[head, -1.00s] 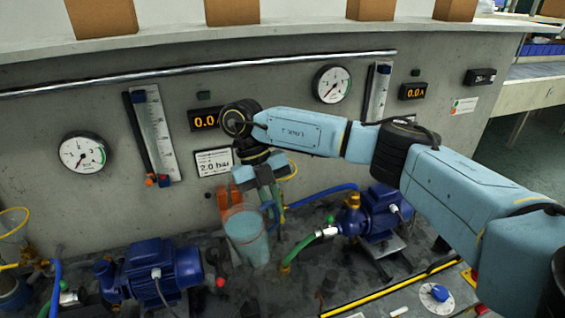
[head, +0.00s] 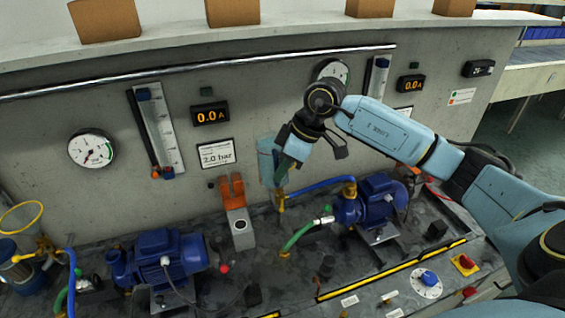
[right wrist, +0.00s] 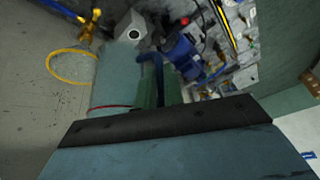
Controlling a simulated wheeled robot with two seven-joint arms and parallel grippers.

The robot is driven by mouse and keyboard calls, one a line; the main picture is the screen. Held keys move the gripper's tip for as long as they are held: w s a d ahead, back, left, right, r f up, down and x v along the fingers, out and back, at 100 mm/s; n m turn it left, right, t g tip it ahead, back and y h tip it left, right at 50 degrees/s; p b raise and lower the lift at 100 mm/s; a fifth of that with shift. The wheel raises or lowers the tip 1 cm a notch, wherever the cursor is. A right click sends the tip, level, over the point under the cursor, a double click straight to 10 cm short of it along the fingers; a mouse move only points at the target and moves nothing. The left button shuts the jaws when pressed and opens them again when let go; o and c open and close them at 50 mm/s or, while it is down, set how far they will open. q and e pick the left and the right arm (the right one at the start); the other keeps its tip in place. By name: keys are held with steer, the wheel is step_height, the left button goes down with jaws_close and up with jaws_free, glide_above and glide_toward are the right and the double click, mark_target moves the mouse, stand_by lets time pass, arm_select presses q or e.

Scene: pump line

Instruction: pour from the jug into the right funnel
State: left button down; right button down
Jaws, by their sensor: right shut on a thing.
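The jug (head: 266,158), pale blue and translucent, is in my right gripper (head: 284,174) near the back wall, above the bench. It looks nearly upright in the head view; its exact tilt and its contents are unclear. In the right wrist view the jug (right wrist: 112,82) shows beside the greenish finger of my gripper (right wrist: 152,90). The right funnel (right wrist: 72,67) shows there as a yellow ring next to the jug. In the head view that funnel is hidden behind the jug and gripper; only the brass fitting (head: 281,199) below shows. My left gripper is out of view.
A blue pump (head: 372,203) stands right of the jug, another (head: 165,262) at front left. An orange fork on a grey block (head: 239,228) is just left of the jug. The left funnel (head: 20,217) is at the far left. Gauges line the wall.

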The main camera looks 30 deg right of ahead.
steer(key=shift+f+m+g+y+b, duration=0.3)
steer(key=shift+f+m+g+b, duration=0.25)
steer(key=shift+f, duration=0.4)
steer(key=shift+f+m+g+y+b, duration=0.25)
steer(key=shift+f+g+y+b, duration=0.1)
steer(key=shift+f+b, duration=0.5)
steer(key=shift+f, duration=0.1)
